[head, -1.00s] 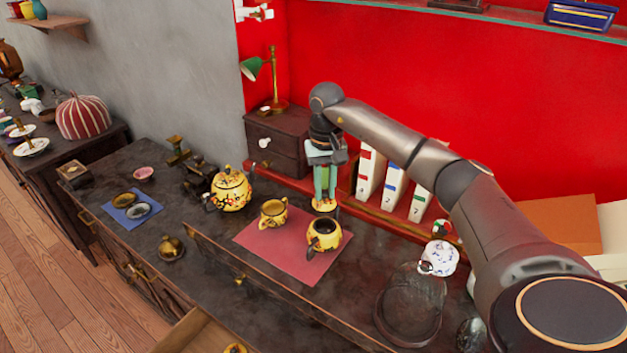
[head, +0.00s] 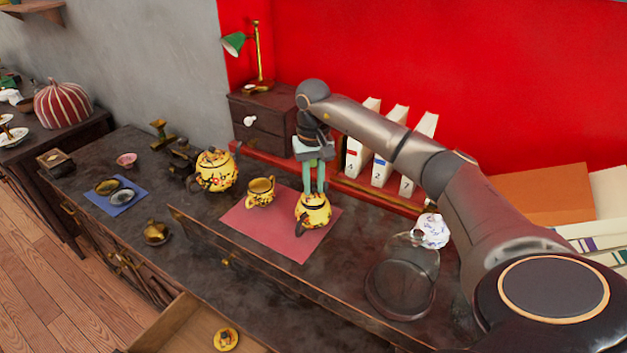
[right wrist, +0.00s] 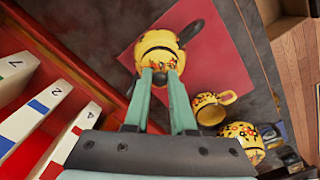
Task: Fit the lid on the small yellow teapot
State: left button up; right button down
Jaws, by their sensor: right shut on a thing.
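The small yellow teapot (head: 314,218) stands on the red mat (head: 262,238), its dark handle toward the front. In the right wrist view the teapot (right wrist: 150,42) is under my fingertips. My right gripper (head: 314,190) points down from above and is shut on the yellow lid (right wrist: 158,62), gripping it at its knob. The lid is over the teapot's mouth and covers it from view. I cannot tell whether it is fully seated or slightly above the rim. My left gripper is not in view.
A yellow cup (head: 260,193) and a larger yellow teapot (head: 214,172) stand left of the small teapot. A glass dome (head: 402,288) and a blue-white china piece (head: 432,231) are to the right. Another yellow lid (head: 227,339) lies in the open drawer (head: 180,325). Binders (head: 385,160) stand behind.

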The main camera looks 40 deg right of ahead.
jog(key=shift+f, duration=0.4)
dwell(0.4)
jog(key=c, duration=0.7)
grip_release()
notch_tip(320, 180, up, 12)
jog(key=shift+r+b, duration=0.25)
jog(key=shift+b, duration=0.05)
